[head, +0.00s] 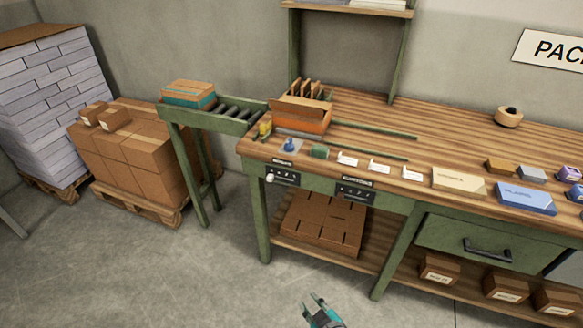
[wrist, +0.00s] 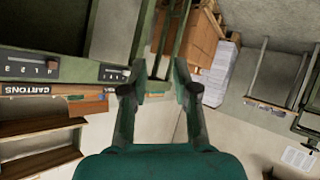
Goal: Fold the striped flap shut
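An orange-brown carton (head: 305,120) with raised flaps stands at the left end of the packing bench. Its front flap appears folded outward, and several upright brown pieces show behind. I cannot make out stripes on any flap at this size. My gripper (head: 320,302) is low in front of the bench, far from the carton. In the wrist view my gripper (wrist: 160,88) has its two fingers apart with nothing between them. The carton cannot be made out in the wrist view.
The wooden bench (head: 440,130) carries small boxes, cards and a tape roll (head: 508,117). A roller conveyor (head: 238,112) with a teal-banded box (head: 188,94) adjoins its left end. Stacked cartons (head: 130,150) stand on a pallet at left. The floor before the bench is clear.

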